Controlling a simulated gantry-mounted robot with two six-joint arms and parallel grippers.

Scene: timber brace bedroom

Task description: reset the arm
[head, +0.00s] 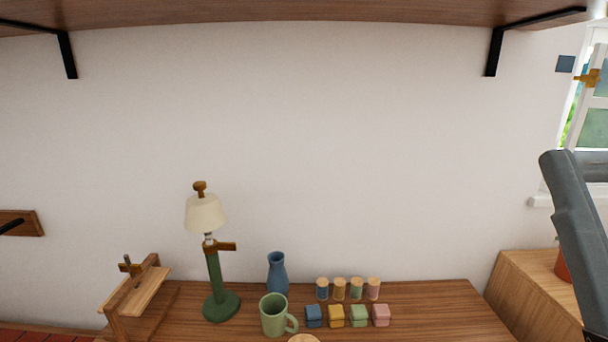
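A grey link of my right arm (576,235) comes in at the right edge of the head view, raised in front of the wall and window. Its gripper is outside the picture, so I cannot see its fingers or whether it holds anything. My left arm and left gripper do not show in this view.
A wooden table (430,310) holds a green lamp (216,280), a blue vase (277,275), a green mug (273,315), several small jars and several small boxes. A wooden shelf (300,10) overhangs at the top. A wooden cabinet (530,290) with a pot stands right.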

